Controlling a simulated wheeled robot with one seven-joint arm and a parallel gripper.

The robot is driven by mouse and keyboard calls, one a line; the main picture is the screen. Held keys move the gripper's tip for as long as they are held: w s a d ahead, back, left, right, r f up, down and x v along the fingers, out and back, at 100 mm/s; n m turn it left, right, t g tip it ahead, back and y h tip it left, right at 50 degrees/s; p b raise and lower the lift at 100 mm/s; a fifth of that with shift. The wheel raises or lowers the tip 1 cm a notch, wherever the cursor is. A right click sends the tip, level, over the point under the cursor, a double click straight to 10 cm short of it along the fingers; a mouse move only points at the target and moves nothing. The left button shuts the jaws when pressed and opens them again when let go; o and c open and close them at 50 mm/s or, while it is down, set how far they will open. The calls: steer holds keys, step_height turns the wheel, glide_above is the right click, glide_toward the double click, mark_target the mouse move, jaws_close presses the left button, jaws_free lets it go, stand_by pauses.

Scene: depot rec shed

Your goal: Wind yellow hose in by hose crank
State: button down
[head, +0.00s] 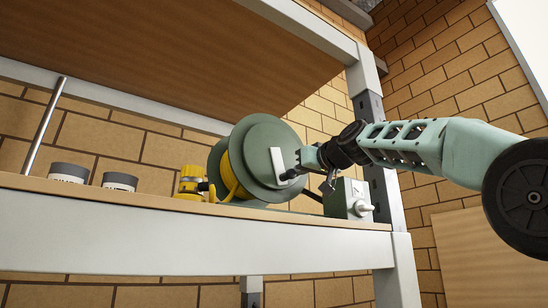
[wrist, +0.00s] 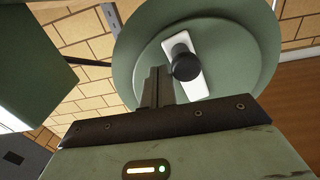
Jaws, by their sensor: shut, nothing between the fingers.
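The green hose reel (head: 252,140) stands on the shelf, and yellow hose (head: 229,176) shows wound between its discs. The hose crank is a white arm (head: 276,160) with a dark knob (head: 288,175) on the reel's outer face. In the wrist view the white crank arm (wrist: 194,84) and black knob (wrist: 186,66) stand in front of the green disc (wrist: 238,45). My gripper (wrist: 158,78) is shut and empty, its fingertips just left of the knob there. Whether they touch the knob I cannot tell. In the head view my gripper (head: 302,168) is beside the crank.
A grey-green box (head: 340,199) with a round knob stands right of the reel, below my wrist. A yellow fitting (head: 189,183) is left of the reel. Two grey-lidded tubs (head: 68,173) (head: 120,181) stand farther left. A shelf post (head: 368,100) rises behind my arm.

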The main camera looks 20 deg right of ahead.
mark_target(288, 174)
steer(key=shift+f, duration=0.1)
steer(key=shift+a, duration=0.15)
steer(key=shift+s+a+f+b, duration=0.2)
steer(key=shift+a+f, duration=0.1)
steer(key=shift+a, duration=0.1)
steer(key=shift+s+a+f+b, duration=0.2)
steer(key=shift+a+f, duration=0.1)
steer(key=shift+a, duration=0.2)
steer(key=shift+s+a+f, duration=0.1)
steer(key=shift+s+a, duration=0.05)
steer(key=shift+a, duration=0.3)
steer(key=shift+s+a+f, duration=0.1)
steer(key=shift+a, duration=0.35)
steer(key=shift+s+a+r+p, duration=0.1)
steer(key=shift+s+a+p, duration=0.15)
steer(key=shift+a, duration=0.3)
steer(key=shift+s+a+p, duration=0.1)
steer(key=shift+a+p, duration=0.1)
steer(key=shift+a, duration=0.3)
